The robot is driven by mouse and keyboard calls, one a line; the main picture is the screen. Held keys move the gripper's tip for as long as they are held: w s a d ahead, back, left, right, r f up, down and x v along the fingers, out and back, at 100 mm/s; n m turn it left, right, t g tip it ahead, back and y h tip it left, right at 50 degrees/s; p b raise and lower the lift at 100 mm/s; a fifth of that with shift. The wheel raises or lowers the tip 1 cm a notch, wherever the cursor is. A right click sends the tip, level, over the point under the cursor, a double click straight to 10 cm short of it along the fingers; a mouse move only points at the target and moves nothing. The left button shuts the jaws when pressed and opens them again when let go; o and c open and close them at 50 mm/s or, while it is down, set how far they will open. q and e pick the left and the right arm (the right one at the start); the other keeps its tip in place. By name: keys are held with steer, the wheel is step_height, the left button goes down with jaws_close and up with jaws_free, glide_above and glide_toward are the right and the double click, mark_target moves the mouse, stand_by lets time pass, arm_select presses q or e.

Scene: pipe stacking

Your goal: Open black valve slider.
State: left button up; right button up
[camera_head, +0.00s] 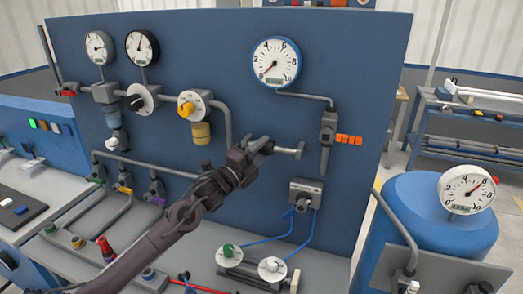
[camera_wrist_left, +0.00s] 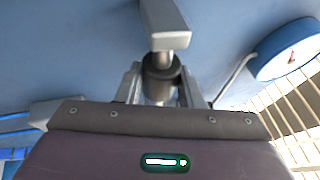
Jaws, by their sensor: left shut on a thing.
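My left gripper (camera_head: 270,147) is in front of the blue panel, right of its middle, below the large blue-rimmed gauge. In the left wrist view the gripper (camera_wrist_left: 161,88) has its two fingers on either side of a dark grey round valve part (camera_wrist_left: 160,72) and is shut on it. A light grey bar-shaped handle (camera_wrist_left: 165,38) sticks out beyond the fingers. In the head view this handle (camera_head: 288,150) shows to the right of the gripper. The arm and fingers hide the valve's body and its mount. My right gripper is out of view.
The large gauge (camera_head: 275,62) is above, its needle at the lower left. A pipe fitting with orange tags (camera_head: 348,139) and a grey box with blue hoses (camera_head: 306,192) are close on the right. Black-knob (camera_head: 138,103) and yellow-knob (camera_head: 187,108) valves are upper left.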

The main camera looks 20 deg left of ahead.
arm_select(q)
steer(key=shift+f, duration=0.1)
jaws_close()
steer(key=shift+d, duration=0.25)
steer(key=d+b, duration=0.1)
steer(key=d, duration=0.2)
steer(key=shift+s+d, duration=0.15)
steer(key=shift+d, duration=0.15)
steer(key=o, duration=0.7)
jaws_free()
steer(key=shift+f, duration=0.1)
steer(key=o, duration=0.3)
